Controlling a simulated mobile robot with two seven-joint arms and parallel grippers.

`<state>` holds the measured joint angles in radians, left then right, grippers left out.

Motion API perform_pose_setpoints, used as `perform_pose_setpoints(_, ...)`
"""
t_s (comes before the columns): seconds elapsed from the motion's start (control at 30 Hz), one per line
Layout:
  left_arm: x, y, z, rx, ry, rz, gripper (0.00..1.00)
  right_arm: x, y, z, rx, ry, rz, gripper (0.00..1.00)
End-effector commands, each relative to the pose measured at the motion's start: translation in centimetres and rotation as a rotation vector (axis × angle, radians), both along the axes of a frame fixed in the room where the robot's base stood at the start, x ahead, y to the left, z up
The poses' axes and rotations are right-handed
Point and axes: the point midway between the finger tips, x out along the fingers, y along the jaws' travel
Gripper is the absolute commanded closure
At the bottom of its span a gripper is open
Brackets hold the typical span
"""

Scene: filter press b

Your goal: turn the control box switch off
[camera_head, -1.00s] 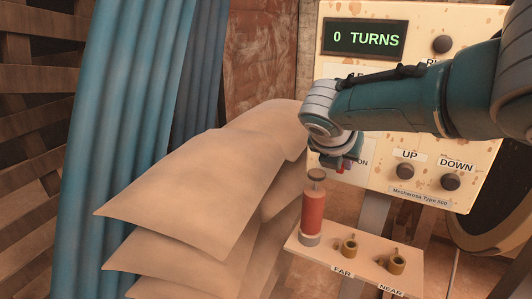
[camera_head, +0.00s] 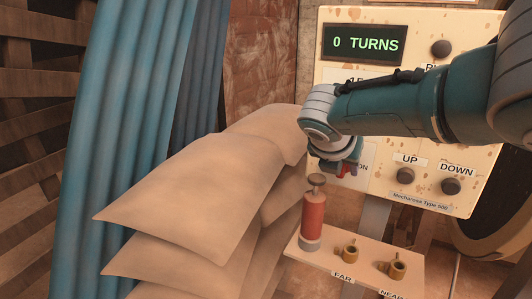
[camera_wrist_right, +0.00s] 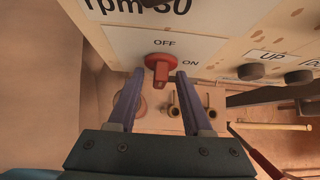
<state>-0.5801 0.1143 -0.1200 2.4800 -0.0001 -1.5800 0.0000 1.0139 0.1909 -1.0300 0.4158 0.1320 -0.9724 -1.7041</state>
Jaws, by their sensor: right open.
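The control box (camera_head: 395,140) stands at the upper right in the head view, with a lit "0 TURNS" display. Its red switch (camera_wrist_right: 160,66) shows in the right wrist view, on a plate with OFF printed above it and ON to its right. The switch's handle sticks out and points down in the picture. My right gripper (camera_wrist_right: 160,76) is open, its two fingers on either side of the switch. I cannot tell whether they touch it. In the head view my right arm hides most of the switch area. My left gripper is not in view.
Below the box, a small shelf (camera_head: 325,262) holds a red cylinder (camera_head: 313,220) and two brass fittings labelled FAR and NEAR. Black UP (camera_head: 405,173) and DOWN (camera_head: 451,186) knobs sit right of the switch. Stacked tan sacks (camera_head: 195,190) and blue hanging fabric (camera_head: 130,120) fill the left.

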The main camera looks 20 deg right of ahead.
Motion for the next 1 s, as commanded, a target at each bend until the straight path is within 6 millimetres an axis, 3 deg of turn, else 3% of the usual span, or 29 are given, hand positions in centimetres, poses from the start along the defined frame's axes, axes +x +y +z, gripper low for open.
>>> perform_pose_setpoints(0.17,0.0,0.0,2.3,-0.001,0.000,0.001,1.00,-0.5,0.7,1.5,0.001,0.002,0.004,0.50)
perform_pose_setpoints(0.4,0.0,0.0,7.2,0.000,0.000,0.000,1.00,-2.4,2.8,4.7,0.001,0.002,0.004,0.50)
perform_pose_setpoints(0.57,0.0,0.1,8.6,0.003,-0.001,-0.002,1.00,-3.5,4.2,6.0,0.000,0.001,0.002,0.50)
perform_pose_setpoints(1.0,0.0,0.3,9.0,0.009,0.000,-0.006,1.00,-4.5,5.3,6.9,-0.001,0.001,-0.001,0.50)
